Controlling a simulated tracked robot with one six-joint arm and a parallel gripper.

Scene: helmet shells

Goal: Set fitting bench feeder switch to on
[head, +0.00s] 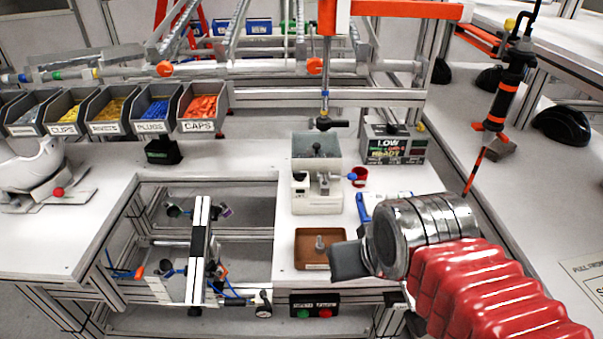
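A pale box-shaped unit with an open top tray (316,152) stands on the white bench, and it looks like the feeder. A small dark round part (299,178) is on its front, perhaps a switch; its setting is too small to read. A blue-tipped metal fitting sticks out at the unit's right. My gripper (345,262) is at the lower middle, in front of the unit and apart from it in the picture. Its dark grey end points left, beside a brown tray (312,238). Its fingers are not distinct, so opening and contents cannot be told.
A display box (394,146) reading LOW and READY stands right of the unit, near a red cup (358,177). A blue item (372,205) lies behind my wrist. A vertical driver (325,100) hangs above. Labelled bins (205,105) line the left back. A green-and-red button box (315,306) is at the front.

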